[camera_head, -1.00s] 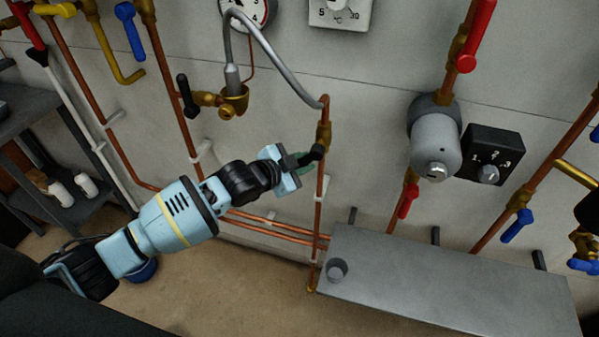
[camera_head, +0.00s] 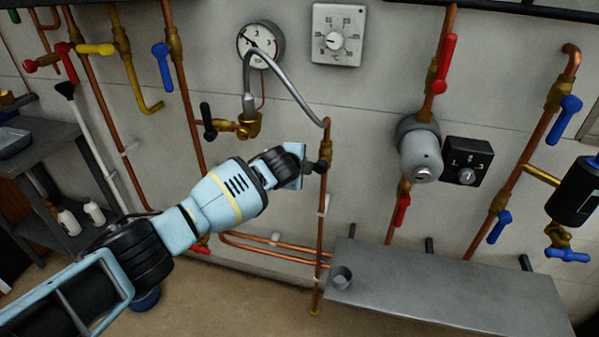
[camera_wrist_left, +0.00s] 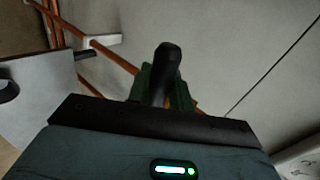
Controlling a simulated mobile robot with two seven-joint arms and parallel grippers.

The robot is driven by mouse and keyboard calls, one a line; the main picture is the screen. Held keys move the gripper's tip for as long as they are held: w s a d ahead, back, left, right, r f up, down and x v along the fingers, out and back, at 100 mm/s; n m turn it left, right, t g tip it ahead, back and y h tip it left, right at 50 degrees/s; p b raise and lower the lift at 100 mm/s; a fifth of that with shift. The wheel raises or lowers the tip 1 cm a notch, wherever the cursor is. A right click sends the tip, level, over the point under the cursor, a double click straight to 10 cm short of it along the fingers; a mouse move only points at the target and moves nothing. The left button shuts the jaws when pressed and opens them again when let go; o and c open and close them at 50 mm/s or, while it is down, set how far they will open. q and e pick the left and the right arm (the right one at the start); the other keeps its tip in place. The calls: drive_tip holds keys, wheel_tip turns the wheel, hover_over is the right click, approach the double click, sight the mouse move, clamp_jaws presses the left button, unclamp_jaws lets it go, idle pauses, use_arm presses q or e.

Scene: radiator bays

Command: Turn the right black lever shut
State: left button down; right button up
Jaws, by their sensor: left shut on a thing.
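The right black lever (camera_head: 322,166) sits on a brass valve (camera_head: 327,148) in the vertical copper pipe at the end of the grey hose. My left gripper (camera_head: 309,166) reaches it from the left and is shut on it. In the left wrist view the black lever (camera_wrist_left: 167,68) stands between the dark green fingers, its rounded end pointing up. The fingers hide its lower part and most of the valve. The left black lever (camera_head: 208,121) is upright beside another brass valve, apart from the gripper. My right gripper is not in view.
The grey hose (camera_head: 291,88) arches just above the gripper. A grey bench (camera_head: 450,290) with a small cup (camera_head: 340,277) stands at the lower right. A round gauge (camera_head: 261,43) and a dial box (camera_head: 338,35) hang above. Red and blue levers are on neighbouring pipes.

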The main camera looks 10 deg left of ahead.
use_arm(q)
drive_tip(key=shift+r, duration=0.3)
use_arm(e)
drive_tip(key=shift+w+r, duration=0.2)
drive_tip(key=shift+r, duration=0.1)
use_arm(q)
drive_tip(key=shift+a+m+y, duration=0.1)
drive_tip(key=shift+m+y, duration=0.2)
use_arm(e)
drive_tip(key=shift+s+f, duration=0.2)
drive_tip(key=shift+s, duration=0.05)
use_arm(q)
drive_tip(key=c, duration=1.3)
unclamp_jaws()
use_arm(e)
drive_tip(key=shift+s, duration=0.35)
